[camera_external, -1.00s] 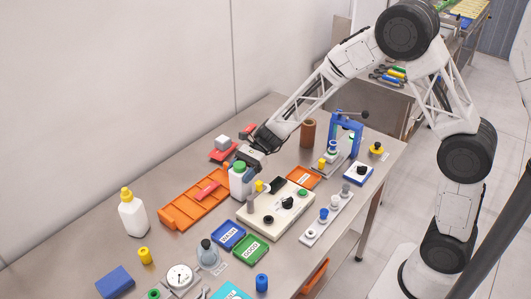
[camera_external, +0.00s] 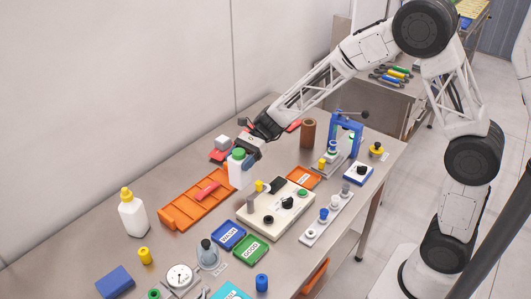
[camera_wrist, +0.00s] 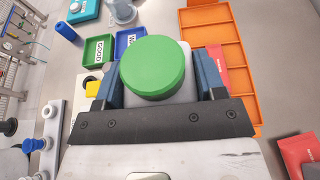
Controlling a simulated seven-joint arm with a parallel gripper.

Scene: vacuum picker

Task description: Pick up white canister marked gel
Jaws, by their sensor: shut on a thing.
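A white canister (camera_external: 237,178) with a green cap is in my gripper (camera_external: 248,161), and its base looks raised above the bench in the external view. In the wrist view the green cap (camera_wrist: 153,67) fills the middle, and the two blue fingers of my gripper (camera_wrist: 157,82) press on either side of the white body. I cannot read any gel marking from here. A second white bottle (camera_external: 132,217) with a yellow cap stands upright on the bench at the left.
An orange divided tray (camera_external: 177,215) with a red piece lies left of the canister. A beige control box (camera_external: 270,219) is close on the right. Blue (camera_external: 228,236) and green (camera_external: 250,249) bins sit in front. A blue press (camera_external: 345,133) stands further back.

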